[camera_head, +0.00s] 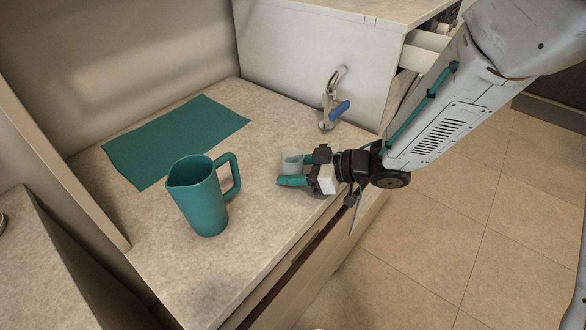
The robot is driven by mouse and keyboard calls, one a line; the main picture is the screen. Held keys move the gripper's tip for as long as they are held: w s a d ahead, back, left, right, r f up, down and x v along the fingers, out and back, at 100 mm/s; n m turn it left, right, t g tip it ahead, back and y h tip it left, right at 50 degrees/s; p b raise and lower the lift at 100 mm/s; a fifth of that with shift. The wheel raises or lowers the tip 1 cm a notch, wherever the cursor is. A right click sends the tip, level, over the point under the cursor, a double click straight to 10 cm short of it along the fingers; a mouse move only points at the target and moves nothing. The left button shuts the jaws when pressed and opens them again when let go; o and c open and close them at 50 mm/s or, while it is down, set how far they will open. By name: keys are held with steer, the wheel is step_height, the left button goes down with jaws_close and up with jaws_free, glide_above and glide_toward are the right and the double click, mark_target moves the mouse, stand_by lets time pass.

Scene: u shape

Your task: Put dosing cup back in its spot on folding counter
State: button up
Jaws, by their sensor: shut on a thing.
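A small translucent whitish cup, which looks like the dosing cup (291,160), is between the teal fingertips of my gripper. My gripper (293,170) comes in from the right over the counter and is shut on the cup. The fingers hide part of the cup. I cannot tell whether the cup touches the counter or hangs a little above it. The folding counter (260,120) is a beige speckled surface.
A teal pitcher (203,200) stands upright left of my gripper. A teal mat (175,138) lies flat at the back left. A metal clamp-like tool with a blue handle (339,109) is by the raised cabinet. The counter's front edge drops to a tiled floor (440,260).

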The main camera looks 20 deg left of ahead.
steer(key=shift+f, duration=0.1)
steer(key=o, duration=1)
steer(key=shift+r, duration=0.2)
steer(key=v, duration=1.2)
